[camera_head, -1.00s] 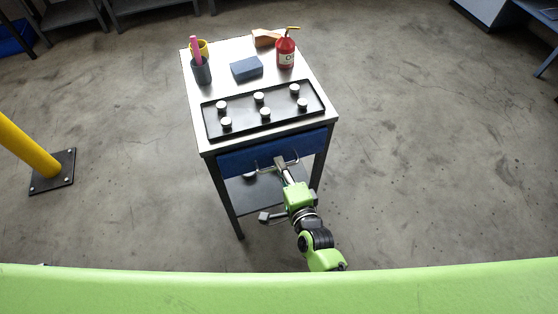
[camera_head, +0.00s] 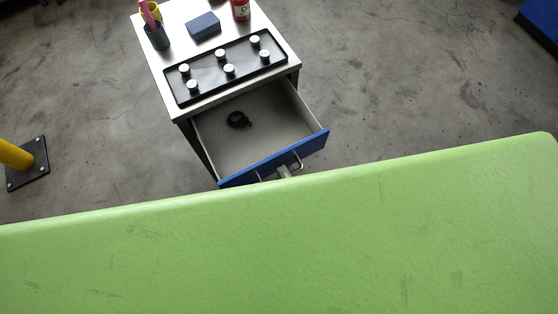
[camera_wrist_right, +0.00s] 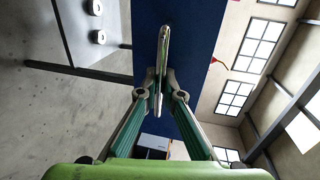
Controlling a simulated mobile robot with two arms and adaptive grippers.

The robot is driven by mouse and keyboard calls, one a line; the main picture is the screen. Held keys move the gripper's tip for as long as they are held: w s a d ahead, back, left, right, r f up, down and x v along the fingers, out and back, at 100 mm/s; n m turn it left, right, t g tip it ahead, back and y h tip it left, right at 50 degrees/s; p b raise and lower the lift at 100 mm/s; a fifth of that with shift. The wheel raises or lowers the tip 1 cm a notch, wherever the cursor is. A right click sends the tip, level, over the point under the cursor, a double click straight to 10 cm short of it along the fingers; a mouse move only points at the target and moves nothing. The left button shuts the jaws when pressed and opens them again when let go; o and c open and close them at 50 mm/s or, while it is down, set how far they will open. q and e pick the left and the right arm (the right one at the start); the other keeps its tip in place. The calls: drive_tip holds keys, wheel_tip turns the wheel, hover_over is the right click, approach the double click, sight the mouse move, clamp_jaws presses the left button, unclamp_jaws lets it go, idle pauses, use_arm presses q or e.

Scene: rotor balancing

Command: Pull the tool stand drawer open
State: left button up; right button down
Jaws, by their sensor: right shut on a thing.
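The tool stand drawer (camera_head: 262,131) is pulled out of the stand, with a blue front (camera_head: 240,176) and a grey inside. A small black coiled thing (camera_head: 238,120) lies in it. My right gripper (camera_head: 284,171) is at the drawer's metal bar handle (camera_head: 298,162), mostly hidden by my green body edge. In the right wrist view the fingers (camera_wrist_right: 158,95) are closed around the handle bar (camera_wrist_right: 163,50), in front of the blue drawer front (camera_wrist_right: 200,40). My left gripper is in no view.
On the stand's top (camera_head: 180,50) are a black tray (camera_head: 207,86) with several silver knobs, a blue block (camera_head: 203,25), a dark pen cup (camera_head: 157,38) and a red bottle (camera_head: 240,9). A yellow post (camera_head: 14,155) stands at the left. Floor beside the stand is clear.

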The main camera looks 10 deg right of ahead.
drive_tip(key=shift+s+d, duration=0.1)
drive_tip(key=shift+s, duration=0.25)
drive_tip(key=c, duration=2.2)
unclamp_jaws()
drive_tip(key=v, duration=1.2)
